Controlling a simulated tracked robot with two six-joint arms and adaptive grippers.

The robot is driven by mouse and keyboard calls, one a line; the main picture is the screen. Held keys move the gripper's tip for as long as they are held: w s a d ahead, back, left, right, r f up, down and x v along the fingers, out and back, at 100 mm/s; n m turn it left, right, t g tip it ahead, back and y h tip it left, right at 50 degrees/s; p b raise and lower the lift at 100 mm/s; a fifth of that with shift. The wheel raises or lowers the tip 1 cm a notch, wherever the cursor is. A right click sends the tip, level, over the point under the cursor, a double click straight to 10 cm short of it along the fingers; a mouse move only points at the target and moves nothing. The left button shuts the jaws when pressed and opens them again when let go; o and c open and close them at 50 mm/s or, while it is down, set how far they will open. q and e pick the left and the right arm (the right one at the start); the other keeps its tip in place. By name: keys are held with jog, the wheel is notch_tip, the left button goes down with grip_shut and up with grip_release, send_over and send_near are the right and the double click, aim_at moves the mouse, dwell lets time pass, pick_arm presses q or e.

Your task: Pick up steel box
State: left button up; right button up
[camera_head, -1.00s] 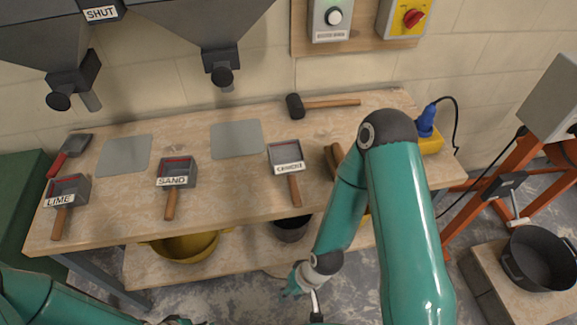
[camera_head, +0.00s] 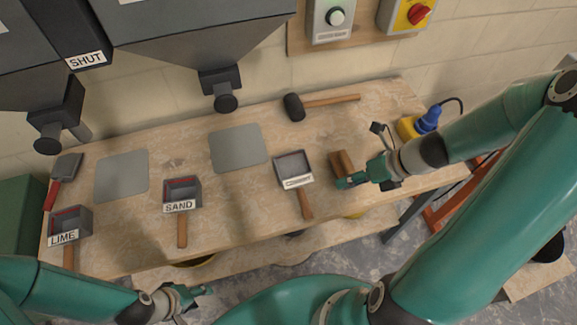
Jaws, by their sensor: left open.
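Three small open grey metal boxes with wooden handles lie on the bench: the LIME box (camera_head: 72,220) at the left, the SAND box (camera_head: 183,190) in the middle and the CEMENT box (camera_head: 292,166) to the right. The frames do not show which is the steel box. My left gripper (camera_head: 205,296) is open and empty, low in front of the bench. My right gripper (camera_head: 345,181) is over the bench, right of the CEMENT box and beside a brown wooden block-like tool (camera_head: 341,160). Its fingers are too small to judge.
A black mallet (camera_head: 294,107) lies at the back of the wooden bench (camera_head: 130,255). Two grey plates (camera_head: 122,176) (camera_head: 238,147) lie flat. A red-handled tool (camera_head: 64,178) is at the left. Dark hoppers (camera_head: 210,40) hang above. A blue-and-yellow device (camera_head: 424,122) stands at the right.

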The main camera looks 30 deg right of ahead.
jog(key=b, duration=0.4)
send_near(304, 193)
jog(key=x, duration=0.5)
jog(key=shift+s+a+f, duration=0.15)
jog(key=shift+s+f, duration=0.1)
jog(key=b+x, duration=0.1)
jog(key=x, duration=0.3)
jog(key=shift+w+f, duration=0.25)
jog(key=shift+w, duration=0.1)
grip_shut()
jog(key=shift+r, duration=0.1)
